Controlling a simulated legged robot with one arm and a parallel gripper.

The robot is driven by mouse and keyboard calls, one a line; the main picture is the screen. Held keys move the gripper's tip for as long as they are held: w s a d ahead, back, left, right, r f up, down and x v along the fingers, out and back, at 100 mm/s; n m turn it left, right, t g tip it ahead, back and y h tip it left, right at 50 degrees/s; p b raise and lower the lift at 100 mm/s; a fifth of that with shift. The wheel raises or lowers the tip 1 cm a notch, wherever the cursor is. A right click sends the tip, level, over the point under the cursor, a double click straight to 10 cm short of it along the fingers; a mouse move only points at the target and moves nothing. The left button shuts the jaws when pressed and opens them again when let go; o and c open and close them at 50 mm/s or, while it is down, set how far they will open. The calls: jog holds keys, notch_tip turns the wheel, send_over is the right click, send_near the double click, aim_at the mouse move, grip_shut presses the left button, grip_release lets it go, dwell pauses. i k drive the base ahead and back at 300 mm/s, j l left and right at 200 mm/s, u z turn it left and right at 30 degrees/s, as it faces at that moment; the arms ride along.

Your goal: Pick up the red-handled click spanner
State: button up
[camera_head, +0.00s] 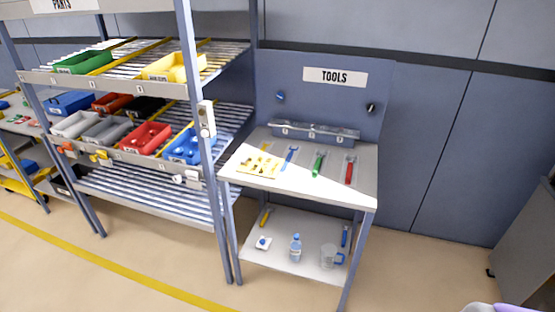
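The red-handled click spanner (349,170) lies on the top of the tool table (300,183), at the right end of a row of tools. Its red handle points toward the front edge and its grey head points to the back. A green-handled tool (318,164) lies to its left, and a blue-handled one (290,157) further left. Nothing touches the red-handled spanner. My gripper cannot be made out in this view.
A yellow mat with small pieces (257,165) lies at the table's left. The lower shelf (285,267) holds a bottle (295,248), a clear jug (328,257) and other items. A rack of coloured bins (146,138) stands left.

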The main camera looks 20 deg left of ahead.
aim_at(349, 165)
jog(key=i+j, duration=0.8)
jog(key=i, duration=0.2)
jog(key=i+j, duration=0.4)
jog(key=i, duration=0.15)
jog(key=k+u, duration=0.05)
